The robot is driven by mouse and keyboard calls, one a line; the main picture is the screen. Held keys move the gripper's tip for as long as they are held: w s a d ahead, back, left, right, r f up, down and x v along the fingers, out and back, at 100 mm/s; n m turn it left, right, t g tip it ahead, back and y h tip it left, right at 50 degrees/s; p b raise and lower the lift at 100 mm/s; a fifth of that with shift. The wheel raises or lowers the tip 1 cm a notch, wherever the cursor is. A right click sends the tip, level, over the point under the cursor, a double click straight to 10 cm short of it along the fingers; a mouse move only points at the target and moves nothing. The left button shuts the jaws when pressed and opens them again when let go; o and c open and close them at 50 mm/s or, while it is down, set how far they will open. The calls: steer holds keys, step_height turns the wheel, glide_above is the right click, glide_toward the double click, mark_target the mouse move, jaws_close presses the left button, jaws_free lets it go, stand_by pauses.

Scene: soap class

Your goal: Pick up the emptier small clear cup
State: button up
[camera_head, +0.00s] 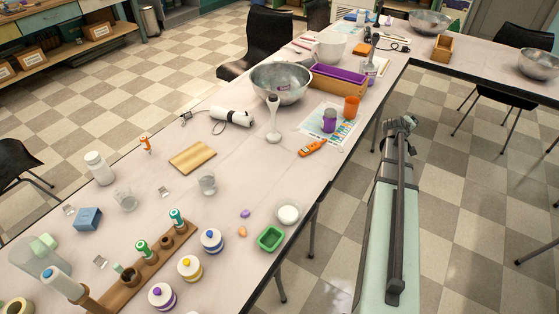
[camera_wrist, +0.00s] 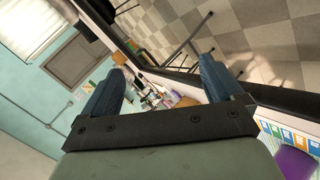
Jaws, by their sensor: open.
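Two small clear cups stand on the long pale table in the head view. One cup (camera_head: 125,199) is at the left, behind the wooden rack. The other cup (camera_head: 208,184) is to its right, in front of the wooden board. Both look see-through; how much each holds is too small to tell for sure. My gripper (camera_wrist: 163,64) shows in the wrist view with its two blue fingers wide apart and nothing between them. It is far from both cups, and neither cup can be made out in the wrist view.
A wooden rack (camera_head: 142,274) with bottles, a white bottle (camera_head: 98,168) and a blue block (camera_head: 87,219) stand around the left cup. The board (camera_head: 193,157) lies behind the right cup. A green tray (camera_head: 271,239) and white dish (camera_head: 288,214) are near the table edge.

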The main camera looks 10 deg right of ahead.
steer(key=w+a+r+n+t+y, duration=0.1)
steer(key=w+a+r+n, duration=0.1)
steer(key=a+r, duration=0.65)
steer(key=w+a+r+n, duration=0.2)
steer(key=a+r+n, duration=0.1)
steer(key=a, duration=1)
steer(key=w+a+r+n+t+y, duration=0.15)
steer(key=a+r, duration=0.35)
steer(key=a, duration=0.6)
steer(key=w+a+f+n+g+y, duration=0.1)
steer(key=w+a+f+n+y, duration=0.1)
steer(key=a, duration=1.2)
steer(key=w+a+f+n+g+y, duration=0.1)
steer(key=w+a+n+g+y, duration=0.1)
steer(key=a, duration=1.2)
steer(key=n+g+y, duration=0.3)
steer(key=n+g, duration=0.2)
steer(key=g, duration=0.1)
glide_above(126, 199)
steer(key=w+a, duration=0.2)
step_height(126, 199, down, 12)
steer(key=shift+w+d+f, duration=0.15)
steer(key=shift+f, duration=1.45)
steer(key=shift+w+d+f, duration=0.1)
steer(key=shift+f, duration=1.5)
